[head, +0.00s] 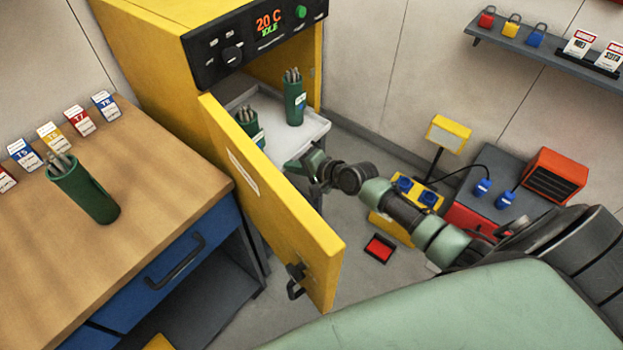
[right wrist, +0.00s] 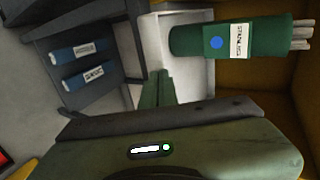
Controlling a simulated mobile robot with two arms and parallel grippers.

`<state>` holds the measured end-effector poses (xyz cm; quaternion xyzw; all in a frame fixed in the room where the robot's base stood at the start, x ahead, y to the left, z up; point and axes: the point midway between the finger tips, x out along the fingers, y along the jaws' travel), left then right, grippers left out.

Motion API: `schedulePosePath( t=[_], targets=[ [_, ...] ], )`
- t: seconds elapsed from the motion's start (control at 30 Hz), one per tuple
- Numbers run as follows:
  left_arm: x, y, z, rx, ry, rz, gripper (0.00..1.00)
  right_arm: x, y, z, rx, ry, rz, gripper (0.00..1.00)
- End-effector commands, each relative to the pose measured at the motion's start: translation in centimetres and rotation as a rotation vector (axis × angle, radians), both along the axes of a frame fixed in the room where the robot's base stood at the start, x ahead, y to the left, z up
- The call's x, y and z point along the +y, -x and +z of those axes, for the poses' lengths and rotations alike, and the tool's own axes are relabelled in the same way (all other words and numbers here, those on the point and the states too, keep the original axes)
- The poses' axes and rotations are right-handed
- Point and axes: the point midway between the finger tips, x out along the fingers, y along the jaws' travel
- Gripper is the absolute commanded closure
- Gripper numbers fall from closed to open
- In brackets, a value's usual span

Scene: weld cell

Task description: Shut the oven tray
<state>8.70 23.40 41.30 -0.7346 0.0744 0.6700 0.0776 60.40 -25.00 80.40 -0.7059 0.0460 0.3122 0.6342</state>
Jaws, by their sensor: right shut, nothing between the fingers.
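The yellow oven (head: 150,40) stands with its door (head: 275,190) swung open toward me. The pale tray (head: 312,128) sticks out of the oven opening. A green canister with rods (head: 294,100) stands upright on it, and a second canister (head: 250,124) is partly hidden by the door. My right gripper (head: 298,164) is at the tray's front edge, shut and empty; I cannot tell if it touches. In the right wrist view, its closed fingers (right wrist: 156,90) point at the tray (right wrist: 195,82), with a labelled canister (right wrist: 235,41) beyond. My left gripper is not in view.
A wooden-topped bench (head: 150,150) with a green rod canister (head: 85,190) stands on the left. The door's black latch (head: 295,280) hangs near its free end. A grey bench with a red-orange unit (head: 553,175) is on the right. A red item (head: 380,248) lies on the floor.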

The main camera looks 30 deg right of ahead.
Motion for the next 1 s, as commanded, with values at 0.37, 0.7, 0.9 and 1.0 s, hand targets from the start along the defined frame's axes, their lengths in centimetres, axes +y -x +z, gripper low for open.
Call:
schedulePosePath(
  t=[0.37,0.7,0.9,1.0],
  targets=[
    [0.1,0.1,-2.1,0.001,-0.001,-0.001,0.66,2.9,-6.8,-0.2,-0.002,-0.002,0.000,1.00],
    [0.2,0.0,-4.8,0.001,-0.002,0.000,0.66,5.1,-12.2,-0.4,0.000,-0.004,0.000,1.00],
    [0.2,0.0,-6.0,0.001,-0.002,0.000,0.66,6.0,-14.4,-0.3,-0.001,-0.001,0.001,1.00],
    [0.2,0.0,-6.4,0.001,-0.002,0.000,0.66,6.3,-15.1,-0.2,0.001,-0.001,0.000,1.00]
  ],
)
